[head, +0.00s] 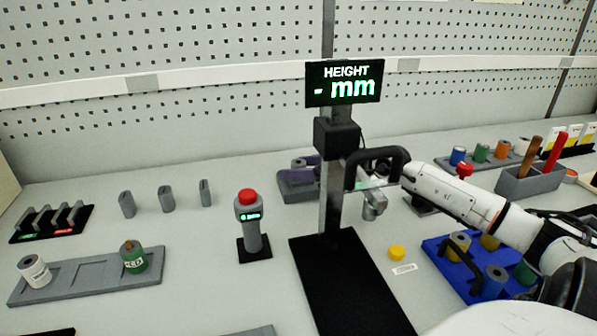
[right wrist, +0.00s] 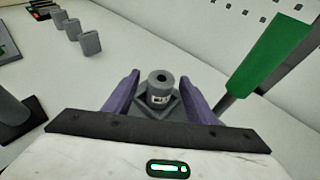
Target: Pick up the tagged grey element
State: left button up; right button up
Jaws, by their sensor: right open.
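The tagged grey element (right wrist: 158,92) is a short grey cylinder with a dark hole in its top and a white label on its side. In the right wrist view it stands upright on a dark grey seat (right wrist: 176,112). My right gripper (right wrist: 160,96) has purple fingers, open, one on each side of the element, with gaps visible. In the head view the right gripper (head: 300,172) is low over the table, left of and behind the black column, which hides part of it. My left gripper is not in view.
The black height-gauge column (head: 331,205) stands close to my right arm. A red-button post (head: 250,225) and several grey blocks (head: 166,198) stand to the left. A blue tray (head: 450,268) with spools and a yellow disc (head: 397,252) lie to the right.

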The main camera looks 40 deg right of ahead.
jog(key=shift+w, duration=0.1)
jog(key=c, duration=1.2)
